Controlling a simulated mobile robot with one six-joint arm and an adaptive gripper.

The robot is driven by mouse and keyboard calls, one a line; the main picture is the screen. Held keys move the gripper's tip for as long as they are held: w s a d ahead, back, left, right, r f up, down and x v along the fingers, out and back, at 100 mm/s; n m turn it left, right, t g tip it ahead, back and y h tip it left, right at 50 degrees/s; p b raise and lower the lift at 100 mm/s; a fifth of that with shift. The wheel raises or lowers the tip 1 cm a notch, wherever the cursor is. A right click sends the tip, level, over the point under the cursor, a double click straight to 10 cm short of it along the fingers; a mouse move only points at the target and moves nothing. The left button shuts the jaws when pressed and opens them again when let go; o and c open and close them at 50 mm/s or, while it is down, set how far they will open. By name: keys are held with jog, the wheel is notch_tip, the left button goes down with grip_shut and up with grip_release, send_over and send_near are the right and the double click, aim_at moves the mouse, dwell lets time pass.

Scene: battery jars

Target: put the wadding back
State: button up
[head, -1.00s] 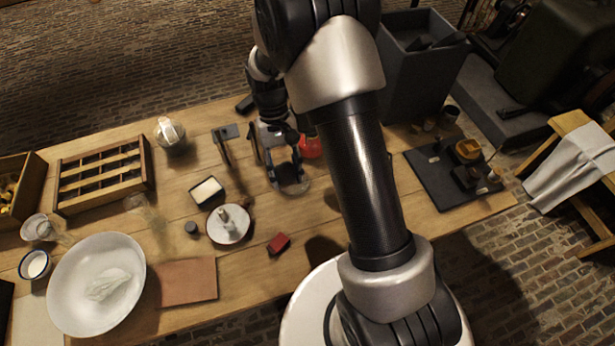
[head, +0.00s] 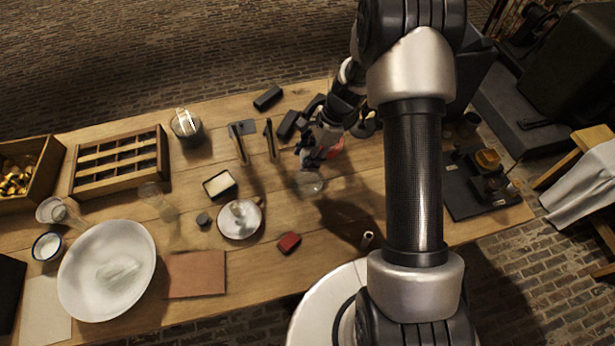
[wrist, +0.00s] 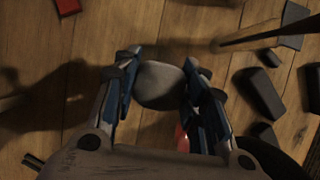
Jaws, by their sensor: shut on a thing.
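My gripper (wrist: 160,72) is shut on a pale grey rounded lump (wrist: 160,88), held between the blue-padded fingers in the wrist view. It looks like wadding, but its texture is too dark to be sure. In the head view my gripper (head: 308,158) is over the middle of the table. A pale, glassy round shape (head: 311,184) shows just below its fingertips; I cannot tell whether it is held or stands on the table.
Upright wooden pieces (head: 270,139) and black blocks (head: 268,97) are near my gripper. A red block (head: 289,242), a white round dish (head: 238,231), a small pale-filled tray (head: 219,184) and a jar (head: 186,124) stand leftward. A compartment box (head: 119,162) is further left.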

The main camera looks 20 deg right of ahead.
notch_tip(320, 180, down, 10)
jog(key=shift+r+b, duration=0.2)
jog(key=shift+b, duration=0.95)
jog(key=shift+f, duration=0.1)
jog(key=o, duration=1)
